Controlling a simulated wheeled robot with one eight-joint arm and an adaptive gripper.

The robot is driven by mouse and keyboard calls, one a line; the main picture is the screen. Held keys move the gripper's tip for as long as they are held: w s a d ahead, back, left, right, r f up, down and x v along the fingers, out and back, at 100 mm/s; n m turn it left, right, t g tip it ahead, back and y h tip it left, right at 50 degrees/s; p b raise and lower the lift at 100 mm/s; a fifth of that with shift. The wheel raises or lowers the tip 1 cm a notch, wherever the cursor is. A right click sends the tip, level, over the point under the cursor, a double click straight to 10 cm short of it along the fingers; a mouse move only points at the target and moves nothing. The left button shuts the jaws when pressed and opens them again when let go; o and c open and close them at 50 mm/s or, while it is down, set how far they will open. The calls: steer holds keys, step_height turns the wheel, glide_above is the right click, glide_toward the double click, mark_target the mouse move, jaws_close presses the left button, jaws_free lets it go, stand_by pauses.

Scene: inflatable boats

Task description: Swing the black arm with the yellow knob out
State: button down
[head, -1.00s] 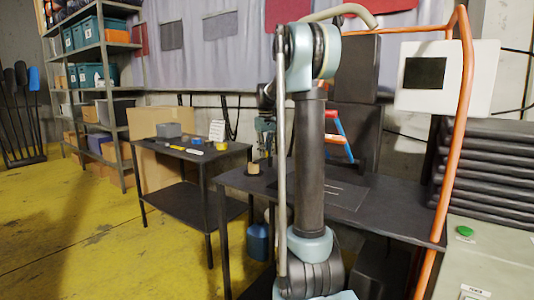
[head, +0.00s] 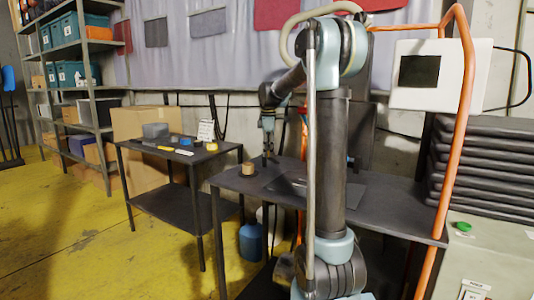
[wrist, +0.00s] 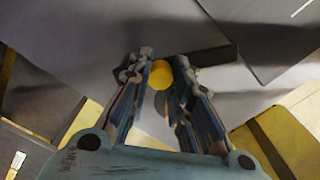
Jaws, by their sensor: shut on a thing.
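In the wrist view the round yellow knob (wrist: 161,75) sits between the two fingers of my gripper (wrist: 164,66), which is closed on it. A dark bar, apparently the black arm (wrist: 213,57), runs to the right from behind the knob, partly hidden by the right finger. In the head view my gripper (head: 268,154) points down over the left part of the dark workbench (head: 225,180). The knob and black arm are too small or hidden there to make out.
A tan roll (head: 248,169) stands on the bench just left of my gripper. A smaller black table (head: 165,150) with small items stands further left. An orange tube frame (head: 468,100) and a white box (head: 470,75) are at the right. Yellow floor is open at left.

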steer(key=n, duration=0.1)
steer(key=w+d+n, duration=0.1)
steer(key=n, duration=0.2)
steer(key=shift+w+d+n, duration=0.15)
steer(key=shift+d+n, duration=0.1)
steer(key=shift+n, duration=0.15)
stand_by(0.4)
steer(key=c, duration=1.4)
jaws_free()
steer(key=shift+d, duration=0.1)
step_height(320, 180, up, 12)
steer(key=shift+f, duration=0.1)
